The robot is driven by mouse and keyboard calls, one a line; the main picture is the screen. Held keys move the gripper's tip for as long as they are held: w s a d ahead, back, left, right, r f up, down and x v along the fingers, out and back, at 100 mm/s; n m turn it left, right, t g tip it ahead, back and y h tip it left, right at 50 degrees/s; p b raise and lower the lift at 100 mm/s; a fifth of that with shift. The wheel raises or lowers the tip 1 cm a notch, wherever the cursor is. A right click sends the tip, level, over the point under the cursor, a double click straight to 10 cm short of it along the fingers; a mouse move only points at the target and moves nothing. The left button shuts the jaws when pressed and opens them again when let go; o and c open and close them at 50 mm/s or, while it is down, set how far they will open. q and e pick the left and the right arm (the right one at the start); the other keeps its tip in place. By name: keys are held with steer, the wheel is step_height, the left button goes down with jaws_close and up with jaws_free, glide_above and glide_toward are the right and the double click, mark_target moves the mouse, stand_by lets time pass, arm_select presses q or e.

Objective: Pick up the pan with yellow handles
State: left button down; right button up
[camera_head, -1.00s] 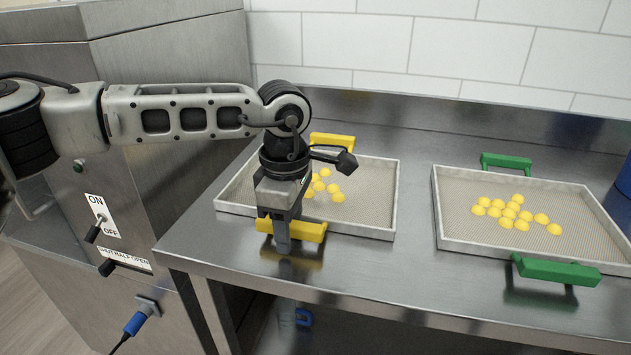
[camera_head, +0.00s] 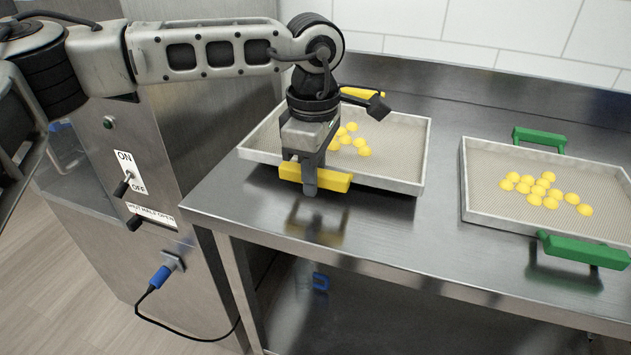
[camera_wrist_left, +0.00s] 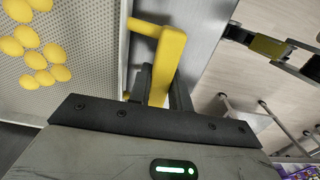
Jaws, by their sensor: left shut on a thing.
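The pan with yellow handles (camera_head: 411,184) is a shallow metal tray with several yellow gummies in it. In the head view it hangs a little above the steel table, its near handle well clear of its reflection. My left gripper (camera_head: 311,180) points down and is shut on the near yellow handle (camera_head: 336,182). In the left wrist view the fingers (camera_wrist_left: 158,85) sit either side of the yellow handle (camera_wrist_left: 169,52). The far yellow handle (camera_head: 362,93) is partly hidden behind my left arm. My right gripper does not show clearly in any view.
A pan with green handles (camera_head: 464,187), holding several yellow gummies, rests on the steel table (camera_head: 430,248) at right. A steel machine with an ON/OFF switch (camera_head: 123,185) stands at left. A tiled wall is behind. A dark part with a yellow piece (camera_wrist_left: 268,46) is unclear.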

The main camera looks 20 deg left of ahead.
arm_select(q)
steer(key=s+d+r+b, duration=0.2)
steer(key=s+d+r, duration=0.6)
steer(key=s+r, duration=0.2)
steer(key=shift+s+d, duration=0.15)
steer(key=shift+s, duration=0.5)
steer(key=shift+r, duration=0.1)
stand_by(0.9)
steer(key=c, duration=1.9)
jaws_free()
jaws_close()
